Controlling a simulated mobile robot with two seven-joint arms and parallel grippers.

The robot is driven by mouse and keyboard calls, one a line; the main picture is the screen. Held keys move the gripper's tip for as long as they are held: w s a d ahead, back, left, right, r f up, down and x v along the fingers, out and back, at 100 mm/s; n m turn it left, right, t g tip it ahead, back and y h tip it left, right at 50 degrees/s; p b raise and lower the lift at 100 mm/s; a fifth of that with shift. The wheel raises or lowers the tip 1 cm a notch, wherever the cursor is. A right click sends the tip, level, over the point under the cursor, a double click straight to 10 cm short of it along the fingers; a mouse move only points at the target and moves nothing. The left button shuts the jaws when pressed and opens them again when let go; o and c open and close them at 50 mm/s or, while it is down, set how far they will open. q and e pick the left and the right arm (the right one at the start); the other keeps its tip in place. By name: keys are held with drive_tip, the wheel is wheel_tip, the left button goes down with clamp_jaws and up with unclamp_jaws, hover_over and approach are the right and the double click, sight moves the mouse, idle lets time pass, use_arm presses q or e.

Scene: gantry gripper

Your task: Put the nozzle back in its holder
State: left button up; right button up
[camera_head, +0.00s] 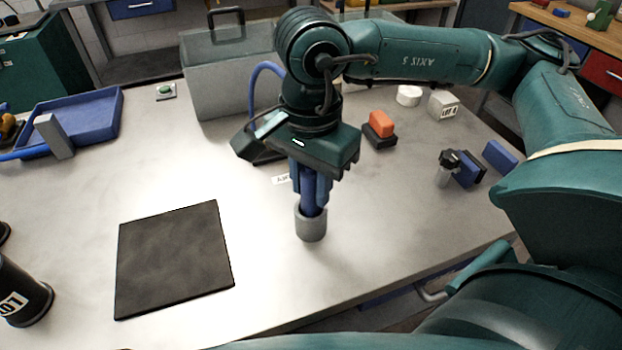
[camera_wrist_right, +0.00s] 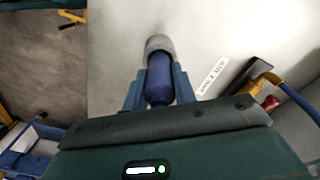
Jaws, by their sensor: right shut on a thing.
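My right gripper (camera_head: 312,195) points down over the table and is shut on a blue, round-ended cylindrical piece (camera_wrist_right: 158,80). A grey round sleeve (camera_head: 311,225) surrounds its lower end; I cannot tell whether this sleeve belongs to the piece or rests on the table. Behind the gripper, a black stand with a yellow and red part (camera_wrist_right: 262,84) shows in the right wrist view, with a blue hose (camera_wrist_right: 292,86) at it. A white label (camera_wrist_right: 212,76) lies beside the stand. In the head view the gripper mostly hides this stand. My left gripper is not in view.
A black mat (camera_head: 174,260) lies left of the gripper. A blue tray (camera_head: 85,115) and grey block (camera_head: 54,136) stand farther left. Table near the gripper is clear.

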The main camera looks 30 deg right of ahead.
drive_tip(key=shift+f, duration=0.25)
drive_tip(key=o, duration=1)
drive_tip(key=shift+r, duration=0.1)
wheel_tip(320, 180, up, 12)
drive_tip(key=shift+r+p, duration=0.2)
drive_tip(key=shift+p, duration=0.15)
drive_tip(key=shift+a, duration=0.1)
